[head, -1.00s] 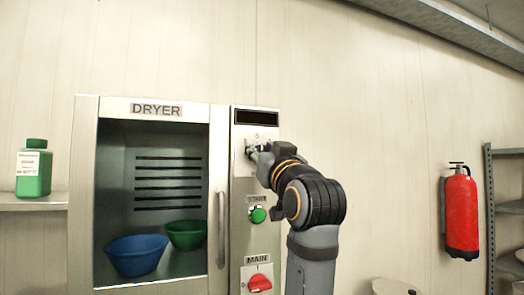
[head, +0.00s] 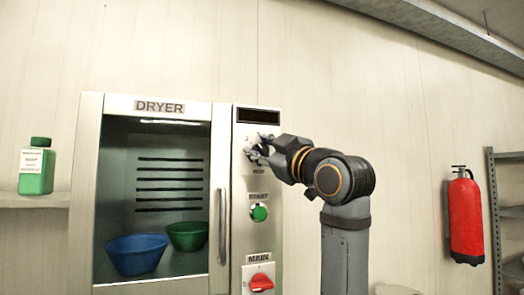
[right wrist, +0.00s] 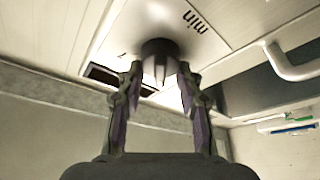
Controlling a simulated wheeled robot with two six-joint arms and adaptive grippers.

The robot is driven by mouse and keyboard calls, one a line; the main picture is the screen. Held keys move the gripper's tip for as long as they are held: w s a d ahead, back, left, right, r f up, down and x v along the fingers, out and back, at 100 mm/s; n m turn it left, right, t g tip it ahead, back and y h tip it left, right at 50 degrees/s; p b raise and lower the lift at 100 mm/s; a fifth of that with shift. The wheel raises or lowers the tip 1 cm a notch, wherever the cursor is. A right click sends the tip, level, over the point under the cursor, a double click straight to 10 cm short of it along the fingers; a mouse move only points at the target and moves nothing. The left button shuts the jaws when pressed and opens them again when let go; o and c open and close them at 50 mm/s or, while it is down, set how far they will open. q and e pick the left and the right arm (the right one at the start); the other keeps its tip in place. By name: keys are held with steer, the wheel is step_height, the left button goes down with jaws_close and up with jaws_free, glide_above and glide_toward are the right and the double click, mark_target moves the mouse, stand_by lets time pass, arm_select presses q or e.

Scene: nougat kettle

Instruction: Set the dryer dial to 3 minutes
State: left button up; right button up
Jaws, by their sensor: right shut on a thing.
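The dryer (head: 160,107) stands in the left half of the head view, with a control panel on its right side. Its dark dial (right wrist: 158,62) shows in the right wrist view on a light plate with "min" printed on it. My right gripper (right wrist: 156,82) is shut on the dial, one finger on each side of the knob. In the head view my right gripper (head: 258,151) is at the upper part of the panel and covers most of the dial, so the setting cannot be read. My left gripper is not in view.
Below the dial are the green start button (head: 260,212) and the red main switch (head: 260,283). Blue (head: 136,255) and green (head: 187,236) bowls are inside the dryer. A green bottle (head: 36,170) stands on a shelf at left. A fire extinguisher (head: 465,216) hangs at right.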

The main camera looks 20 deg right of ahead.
steer(key=shift+f+n, duration=0.1)
steer(key=shift+n, duration=0.6)
steer(key=shift+g+y, duration=0.3)
steer(key=o, duration=1.1)
steer(key=shift+o, duration=0.2)
steer(key=v, duration=1.2)
steer(key=shift+a, duration=0.15)
